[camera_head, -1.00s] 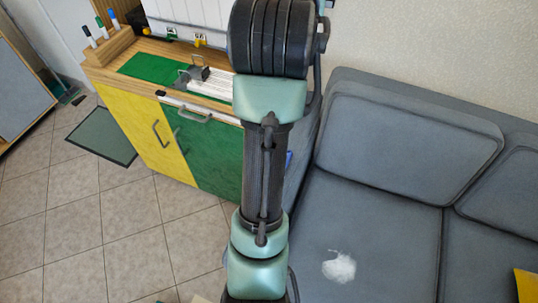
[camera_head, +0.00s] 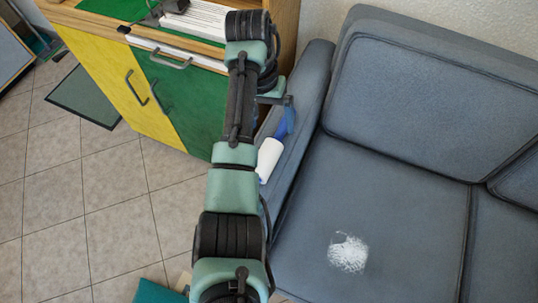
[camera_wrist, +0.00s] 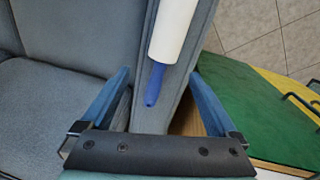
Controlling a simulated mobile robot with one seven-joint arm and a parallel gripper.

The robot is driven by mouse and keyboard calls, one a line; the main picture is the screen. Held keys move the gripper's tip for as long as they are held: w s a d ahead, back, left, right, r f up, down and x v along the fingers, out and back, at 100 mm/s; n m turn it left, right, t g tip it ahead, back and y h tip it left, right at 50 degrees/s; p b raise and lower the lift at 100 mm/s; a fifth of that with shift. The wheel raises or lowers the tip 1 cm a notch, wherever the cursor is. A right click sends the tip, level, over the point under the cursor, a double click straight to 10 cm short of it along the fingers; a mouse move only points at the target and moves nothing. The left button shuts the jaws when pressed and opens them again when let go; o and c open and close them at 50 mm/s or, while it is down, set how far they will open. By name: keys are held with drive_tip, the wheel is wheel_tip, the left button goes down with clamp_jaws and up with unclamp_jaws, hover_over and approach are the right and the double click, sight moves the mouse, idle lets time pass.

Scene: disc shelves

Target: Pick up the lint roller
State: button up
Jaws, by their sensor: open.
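The lint roller (camera_head: 268,158) has a white roll and a blue handle, and lies on the grey sofa's armrest beside my arm. In the wrist view the lint roller (camera_wrist: 172,30) runs from the top edge, with its blue handle pointing down toward my gripper. My gripper (camera_wrist: 158,74) is open, with its two blue fingers spread wide on either side of the handle's line. Nothing is held. I cannot tell the height gap between fingers and handle. In the head view my arm hides most of the gripper.
The grey sofa (camera_head: 400,190) fills the right, with a white patch (camera_head: 348,254) on its seat. A wooden cabinet with yellow and green doors (camera_head: 185,95) stands close beside the armrest. A dark mat (camera_head: 85,97) lies on the tiled floor, which is otherwise largely clear at left.

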sight(272, 139)
drive_tip(key=f, duration=0.2)
drive_tip(key=shift+d+f, duration=0.2)
drive_tip(key=shift+f, duration=0.2)
wheel_tip(272, 139, down, 5)
drive_tip(key=b, duration=0.2)
drive_tip(key=shift+w+f+b, duration=0.1)
drive_tip(key=shift+f+b, duration=0.05)
drive_tip(key=shift+b, duration=0.2)
drive_tip(key=c, duration=1.5)
drive_tip(key=shift+o, duration=0.2)
wheel_tip(272, 139, up, 10)
drive_tip(key=p, duration=0.3)
